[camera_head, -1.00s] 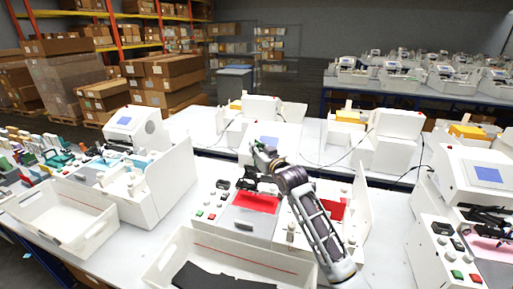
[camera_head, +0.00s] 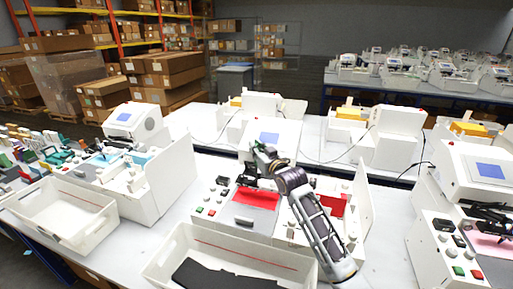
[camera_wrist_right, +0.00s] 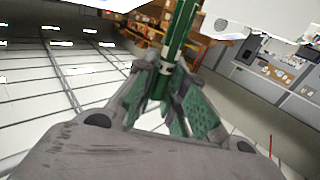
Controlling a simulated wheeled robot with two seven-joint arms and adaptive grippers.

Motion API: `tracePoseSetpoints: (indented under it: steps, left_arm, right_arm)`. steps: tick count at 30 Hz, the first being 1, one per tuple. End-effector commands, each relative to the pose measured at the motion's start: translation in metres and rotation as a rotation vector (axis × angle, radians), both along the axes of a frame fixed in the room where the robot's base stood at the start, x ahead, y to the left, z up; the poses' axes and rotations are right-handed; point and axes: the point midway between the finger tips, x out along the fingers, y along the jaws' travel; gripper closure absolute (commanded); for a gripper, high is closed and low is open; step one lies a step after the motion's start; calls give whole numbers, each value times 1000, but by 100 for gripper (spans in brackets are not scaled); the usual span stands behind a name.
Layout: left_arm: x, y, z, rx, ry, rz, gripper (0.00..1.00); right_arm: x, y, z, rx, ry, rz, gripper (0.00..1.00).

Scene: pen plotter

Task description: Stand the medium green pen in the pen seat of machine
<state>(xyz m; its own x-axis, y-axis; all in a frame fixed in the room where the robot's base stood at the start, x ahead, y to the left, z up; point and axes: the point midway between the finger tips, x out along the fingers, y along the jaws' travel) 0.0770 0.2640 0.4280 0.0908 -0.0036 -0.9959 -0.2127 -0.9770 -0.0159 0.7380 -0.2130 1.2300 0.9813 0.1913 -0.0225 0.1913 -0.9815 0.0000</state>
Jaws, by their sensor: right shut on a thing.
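My right gripper (camera_head: 262,168) is over the back part of the middle machine in the head view, above its red bed (camera_head: 257,199). In the right wrist view my right gripper (camera_wrist_right: 172,100) is shut on the green pen (camera_wrist_right: 180,38), whose shaft rises from between the fingers. In the head view the pen shows only as a small dark green bit by the fingers. The machine (camera_head: 246,221) has a blue screen behind the gripper. The pen seat cannot be made out; the gripper and arm cover that area. My left gripper is not in view.
An open white bin (camera_head: 215,250) with dark sheets stands in front of the machine. Another white bin (camera_head: 65,213) is at the left, near several coloured pens. A white upright panel (camera_head: 361,205) stands right of my arm. Another machine (camera_head: 445,240) is at far right.

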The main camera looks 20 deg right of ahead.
Motion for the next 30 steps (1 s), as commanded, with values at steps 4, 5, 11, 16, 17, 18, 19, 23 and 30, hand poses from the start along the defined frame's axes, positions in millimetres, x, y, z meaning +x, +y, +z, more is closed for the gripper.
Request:
tracePoseSetpoints:
  steps: [4,5,11,16,17,18,19,23,30]
  left_arm:
    - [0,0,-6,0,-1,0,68]
    - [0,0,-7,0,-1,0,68]
    - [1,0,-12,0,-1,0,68]
    - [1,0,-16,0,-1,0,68]
    - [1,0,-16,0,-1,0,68]
    - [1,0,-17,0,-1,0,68]
    - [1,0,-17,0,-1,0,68]
    - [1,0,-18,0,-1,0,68]
    - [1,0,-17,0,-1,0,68]
  right_arm:
    - [0,0,-12,0,2,0,100]
    - [0,0,-13,0,2,0,100]
    - [0,0,-25,0,0,0,100]
    - [0,0,-33,0,1,0,100]
    - [0,0,-34,0,1,0,100]
    - [0,0,-35,0,1,0,100]
    - [0,0,-36,0,0,0,100]
    - [0,0,-37,0,0,0,100]
    - [0,0,-37,0,0,0,100]
